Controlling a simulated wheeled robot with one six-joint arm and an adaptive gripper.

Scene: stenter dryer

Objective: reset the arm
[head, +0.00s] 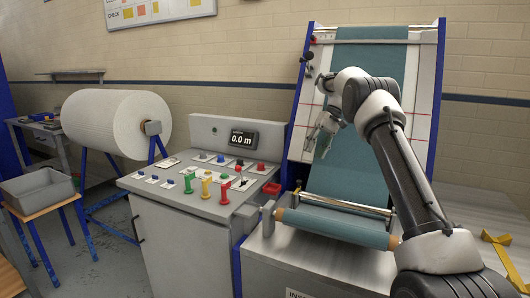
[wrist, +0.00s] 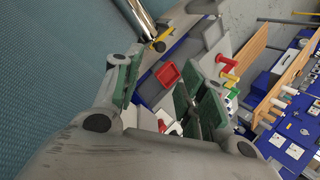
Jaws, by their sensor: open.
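My arm reaches up from the lower right in the head view and bends at the top, in front of the slanted inspection board. My gripper (head: 323,128) hangs before the teal cloth (head: 365,65), on the board's left part. In the wrist view my gripper (wrist: 155,95) has its two green-padded fingers spread apart, with nothing between them. The teal cloth (wrist: 50,70) fills the left of that view. Whether a finger touches the cloth is not clear.
The control console (head: 200,185) with coloured buttons and a 0.0 m display (head: 242,139) stands left of the board. A cloth roller (head: 335,228) crosses the board's foot. Farther left are a large white roll (head: 115,122) and a grey bin (head: 38,190) on a stool.

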